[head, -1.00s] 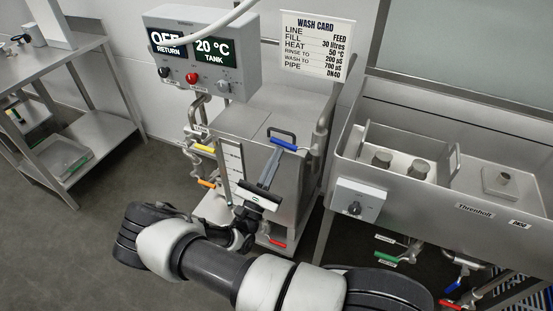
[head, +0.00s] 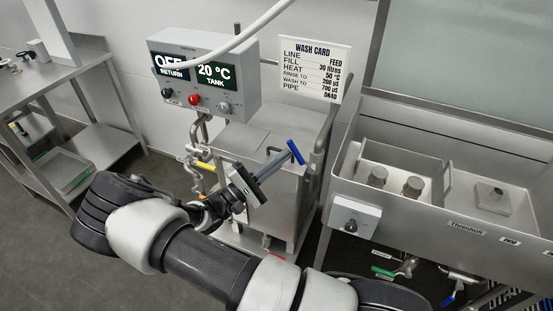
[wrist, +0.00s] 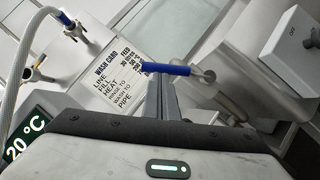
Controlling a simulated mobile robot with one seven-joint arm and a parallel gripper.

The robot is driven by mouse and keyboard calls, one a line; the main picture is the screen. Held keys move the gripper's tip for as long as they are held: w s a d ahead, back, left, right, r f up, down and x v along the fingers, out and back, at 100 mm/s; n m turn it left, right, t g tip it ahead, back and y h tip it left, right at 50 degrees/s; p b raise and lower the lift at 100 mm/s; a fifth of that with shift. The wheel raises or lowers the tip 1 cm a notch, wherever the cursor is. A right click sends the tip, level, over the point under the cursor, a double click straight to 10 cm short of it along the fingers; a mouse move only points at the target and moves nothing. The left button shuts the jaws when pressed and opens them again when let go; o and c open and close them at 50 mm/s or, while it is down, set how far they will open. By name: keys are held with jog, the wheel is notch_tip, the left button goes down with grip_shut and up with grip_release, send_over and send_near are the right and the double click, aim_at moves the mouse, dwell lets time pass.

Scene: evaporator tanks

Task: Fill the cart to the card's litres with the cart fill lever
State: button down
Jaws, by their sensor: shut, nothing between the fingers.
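The steel wash cart (head: 270,125) stands in the middle, with its control box (head: 205,75) behind. The box reads OFF for return and 20 °C for tank. The wash card (head: 313,68) reads feed, fill 30 litres, heat 50 °C. A blue lever (head: 296,152) sits at the cart's upper right and also shows in the wrist view (wrist: 166,68). My gripper (head: 284,158) is shut and empty, its tips right at the blue lever; I cannot tell whether they touch.
A yellow-handled valve (head: 206,167) is at the cart's left. A steel sink unit (head: 450,215) with a knob box (head: 354,216) stands close on the right, with green and blue levers below. A steel table (head: 95,100) is at left.

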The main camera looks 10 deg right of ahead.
jog(key=r+m, duration=0.1)
jog(key=s+d+r+m+g+p, duration=0.1)
jog(key=shift+d+m+y, duration=0.15)
jog(key=shift+m+y, duration=0.25)
jog(key=shift+s+d+r+m+g+y+p, duration=0.15)
jog(key=shift+s+d+m+g+y+p, duration=0.1)
jog(key=shift+d+m+g+p, duration=0.15)
jog(key=shift+s+d+r+m+g+y+p, duration=0.15)
jog(key=shift+m+g+y+p, duration=0.15)
jog(key=shift+m, duration=0.2)
jog(key=shift+w+f, duration=0.1)
jog(key=shift+w, duration=0.05)
jog(key=w+b+v, duration=0.2)
jog(key=v, duration=1.1)
jog(key=shift+w+a+f, duration=0.15)
jog(key=shift+a+f, duration=0.15)
jog(key=shift+a, duration=0.1)
dwell(1.7)
